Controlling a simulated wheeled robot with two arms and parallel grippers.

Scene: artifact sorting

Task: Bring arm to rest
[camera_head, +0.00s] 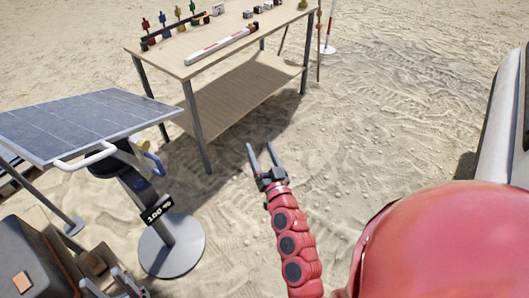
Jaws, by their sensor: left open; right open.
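My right gripper (263,156) is on the red arm in the middle of the head view. Its two grey fingers are apart with nothing between them, over bare sand in front of the wooden table (235,100). My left gripper (116,284) shows in part at the bottom left edge, beside a dark case. It is open, and the rest of its arm is out of view.
A solar panel (82,122) on a stand with a round grey base (172,247) is at the left. A dark case (35,262) stands at the lower left. Open sand lies right of the table.

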